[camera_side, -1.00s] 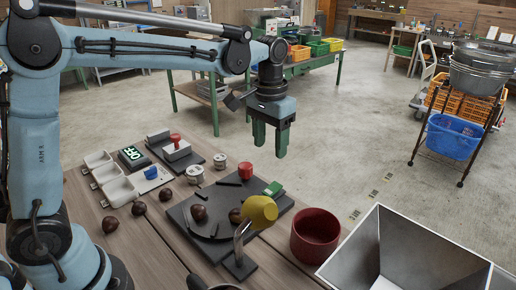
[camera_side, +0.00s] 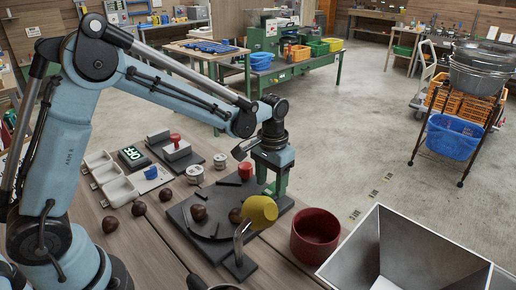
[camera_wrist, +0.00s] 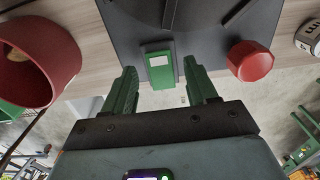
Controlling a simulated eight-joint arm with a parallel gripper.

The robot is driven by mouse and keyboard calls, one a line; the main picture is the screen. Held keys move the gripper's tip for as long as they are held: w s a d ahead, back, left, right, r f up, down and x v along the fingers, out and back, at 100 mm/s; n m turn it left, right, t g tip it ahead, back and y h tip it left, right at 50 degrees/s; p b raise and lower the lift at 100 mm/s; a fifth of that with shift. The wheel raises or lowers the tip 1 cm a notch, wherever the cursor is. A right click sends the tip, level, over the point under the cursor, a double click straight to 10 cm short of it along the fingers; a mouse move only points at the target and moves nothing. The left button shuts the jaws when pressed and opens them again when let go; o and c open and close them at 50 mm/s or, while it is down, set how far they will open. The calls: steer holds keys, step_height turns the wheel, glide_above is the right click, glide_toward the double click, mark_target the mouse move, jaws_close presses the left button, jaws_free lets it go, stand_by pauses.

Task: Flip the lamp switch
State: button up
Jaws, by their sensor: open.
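A yellow lamp head (camera_side: 262,209) on a bent metal stem stands at the front of a dark board (camera_side: 187,224). My gripper (camera_side: 277,190) is low over the board's right side, behind the lamp head, which hides part of it. A green block with a white patch (camera_wrist: 158,66) shows between my two open green fingers in the wrist view, near their tips. Contact with it cannot be told. A dark box with a lit OFF sign (camera_side: 132,156) stands farther left, with a blue piece (camera_side: 151,172) beside it. Which part is the lamp switch is not clear.
A red knob (camera_side: 245,170) sits close to my gripper, also in the wrist view (camera_wrist: 250,61). A red bowl (camera_side: 315,236) and metal hopper (camera_side: 385,250) stand right. Several chestnuts (camera_side: 110,224) and a pale compartment tray (camera_side: 112,181) lie left.

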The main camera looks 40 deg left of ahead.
steer(key=shift+f, duration=0.4)
steer(key=c, duration=1.1)
steer(key=shift+o, duration=0.2)
steer(key=shift+w+g, duration=0.25)
steer(key=shift+g, duration=0.8)
steer(key=shift+w+g, duration=0.25)
steer(key=shift+g, duration=0.8)
steer(key=o, duration=1.1)
steer(key=shift+c, duration=0.2)
